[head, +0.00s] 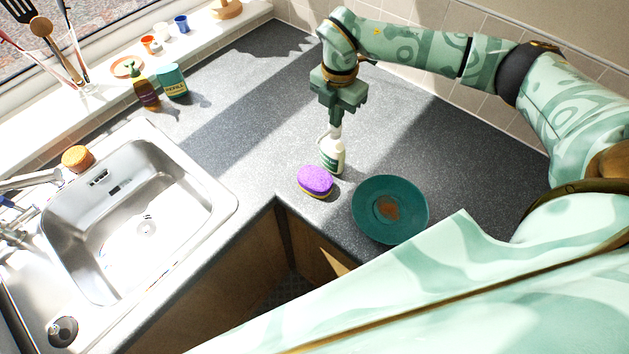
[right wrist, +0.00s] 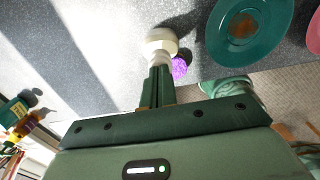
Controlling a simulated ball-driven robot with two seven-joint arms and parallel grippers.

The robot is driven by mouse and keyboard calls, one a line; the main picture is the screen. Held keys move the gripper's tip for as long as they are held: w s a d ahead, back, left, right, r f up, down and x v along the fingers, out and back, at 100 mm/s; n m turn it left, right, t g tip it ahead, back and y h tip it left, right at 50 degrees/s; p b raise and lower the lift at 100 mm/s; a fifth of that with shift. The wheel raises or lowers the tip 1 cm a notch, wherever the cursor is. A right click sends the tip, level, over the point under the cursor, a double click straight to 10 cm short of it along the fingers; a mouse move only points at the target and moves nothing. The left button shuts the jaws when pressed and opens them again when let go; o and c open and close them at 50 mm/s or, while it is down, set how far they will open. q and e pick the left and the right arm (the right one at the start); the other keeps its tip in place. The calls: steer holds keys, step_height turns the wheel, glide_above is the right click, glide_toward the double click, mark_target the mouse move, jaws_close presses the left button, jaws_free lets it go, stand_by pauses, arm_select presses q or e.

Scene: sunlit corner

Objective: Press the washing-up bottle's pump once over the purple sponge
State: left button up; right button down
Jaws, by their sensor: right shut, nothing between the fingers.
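The washing-up bottle (head: 333,158) is white with a green label and stands upright on the dark worktop. It also shows from above in the right wrist view (right wrist: 160,38). The purple sponge (head: 315,179), with a yellowish underside, lies beside the bottle, near the worktop's front edge; part of it shows in the right wrist view (right wrist: 180,67). My right gripper (head: 335,130) points down right over the bottle's top, shut and empty. Its closed fingers (right wrist: 160,70) hide most of the pump head, and I cannot tell whether they touch it. My left gripper is not in view.
A teal plate (head: 365,222) with a brown stain lies right of the sponge. A steel sink (head: 215,200) is at left, with an orange-brown round item (head: 77,157) on its rim. A brown bottle (head: 146,93) and a teal container (head: 172,82) stand by the windowsill. The back worktop is clear.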

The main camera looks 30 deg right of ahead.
steer(key=shift+r+p, duration=1.25)
steer(key=shift+r, duration=0.15)
step_height(320, 180, up, 6)
steer(key=p, duration=0.5)
steer(key=shift+f, duration=0.1)
